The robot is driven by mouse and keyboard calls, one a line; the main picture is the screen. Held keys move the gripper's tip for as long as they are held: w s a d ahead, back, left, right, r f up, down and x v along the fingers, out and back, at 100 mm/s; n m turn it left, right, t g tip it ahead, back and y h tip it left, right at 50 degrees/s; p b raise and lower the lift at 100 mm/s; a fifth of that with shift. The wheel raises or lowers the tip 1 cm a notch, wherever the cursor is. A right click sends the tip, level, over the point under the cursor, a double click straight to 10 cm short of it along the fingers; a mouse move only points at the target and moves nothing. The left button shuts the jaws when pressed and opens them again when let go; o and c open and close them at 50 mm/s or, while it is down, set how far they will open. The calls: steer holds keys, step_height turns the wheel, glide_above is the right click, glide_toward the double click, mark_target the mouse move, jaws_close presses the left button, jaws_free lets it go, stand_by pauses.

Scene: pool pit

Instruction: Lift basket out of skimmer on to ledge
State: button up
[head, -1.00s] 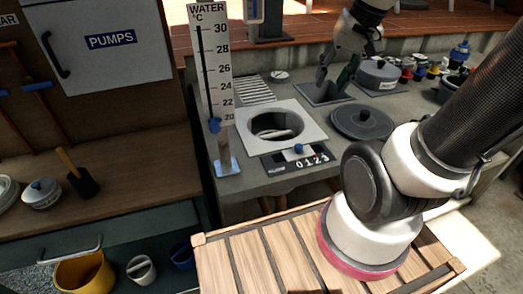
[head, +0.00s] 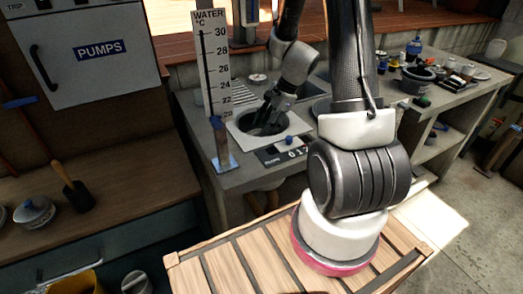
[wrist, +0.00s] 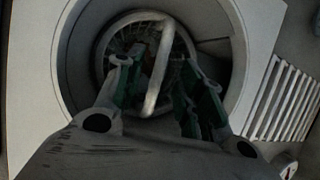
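The skimmer is a round well in a pale square plate (head: 292,122), set in the grey ledge (head: 200,130). In the wrist view the plate (wrist: 35,80) surrounds the dark well. The basket (wrist: 122,38) sits down inside the well, with a pale arched handle (wrist: 160,58) across it. My gripper (head: 266,112) points down into the well. In the wrist view my gripper (wrist: 160,78) is open, with green-padded fingers on either side of the handle. Contact with the handle cannot be told. The basket is hidden in the head view.
A water thermometer board (head: 214,70) stands just left of the well. A slatted grate (head: 242,95) lies behind it, also in the wrist view (wrist: 285,105). A number counter (head: 290,150) is at the front. Pots and bottles (head: 415,75) stand at the right.

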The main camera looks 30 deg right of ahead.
steer(key=x, duration=0.4)
steer(key=shift+f, duration=0.15)
jaws_close()
step_height(320, 180, up, 18)
stand_by(0.7)
stand_by(0.3)
steer(key=shift+r, duration=1.25)
